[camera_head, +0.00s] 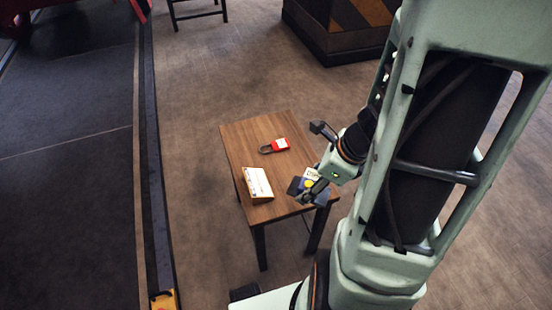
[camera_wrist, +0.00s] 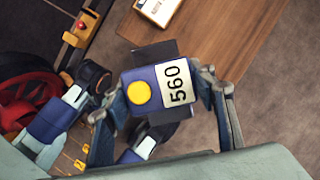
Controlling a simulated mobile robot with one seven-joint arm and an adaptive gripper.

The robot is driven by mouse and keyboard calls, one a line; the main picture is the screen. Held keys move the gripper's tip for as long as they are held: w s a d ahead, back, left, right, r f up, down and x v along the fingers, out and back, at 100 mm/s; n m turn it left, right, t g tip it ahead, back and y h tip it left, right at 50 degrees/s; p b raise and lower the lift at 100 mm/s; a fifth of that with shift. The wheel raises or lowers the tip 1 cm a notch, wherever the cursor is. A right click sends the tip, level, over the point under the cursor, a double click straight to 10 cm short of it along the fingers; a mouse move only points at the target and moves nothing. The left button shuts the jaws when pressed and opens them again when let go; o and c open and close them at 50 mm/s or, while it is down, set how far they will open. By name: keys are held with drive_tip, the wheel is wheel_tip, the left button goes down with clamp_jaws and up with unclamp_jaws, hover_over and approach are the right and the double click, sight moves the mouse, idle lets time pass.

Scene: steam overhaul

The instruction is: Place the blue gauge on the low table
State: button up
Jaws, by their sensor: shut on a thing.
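In the head view the gauge (camera_head: 309,183) and my gripper (camera_head: 305,188) are at the front right part of the low table (camera_head: 245,138). The table has a brown wooden top and dark legs. In the wrist view the table top (camera_wrist: 225,35) lies at the upper right, past the gauge. I cannot tell how high the gauge is above the table.
A white card or small box (camera_head: 258,184) lies at the front left. Bare wood shows between and behind them. A dark rail (camera_head: 148,160) runs along the floor on the left. A dark crate (camera_head: 335,35) stands behind.

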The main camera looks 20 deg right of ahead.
drive_tip(key=shift+w+d+f, duration=0.25)
drive_tip(key=shift+f, duration=0.05)
drive_tip(key=w+d+f+b, duration=0.1)
drive_tip(key=w+f, duration=0.2)
drive_tip(key=w, duration=0.1)
drive_tip(key=w+d+f+b, duration=0.2)
drive_tip(key=w+f, duration=0.1)
drive_tip(key=w+d+f+b, duration=0.1)
drive_tip(key=w+f, duration=0.1)
drive_tip(key=w, duration=0.2)
drive_tip(key=shift+w+d+f+b, duration=0.3)
drive_tip(key=shift+w+f, duration=0.05)
drive_tip(key=shift+f, duration=0.05)
drive_tip(key=shift+w+d+f+b, duration=0.15)
drive_tip(key=shift+f+b, duration=0.35)
drive_tip(key=shift+f, duration=0.45)
drive_tip(key=shift+w+f+b, duration=0.15)
drive_tip(key=shift+f+b, duration=0.35)
drive_tip(key=shift+f, duration=0.4)
drive_tip(key=shift+f, duration=0.15)
drive_tip(key=o, duration=1.5)
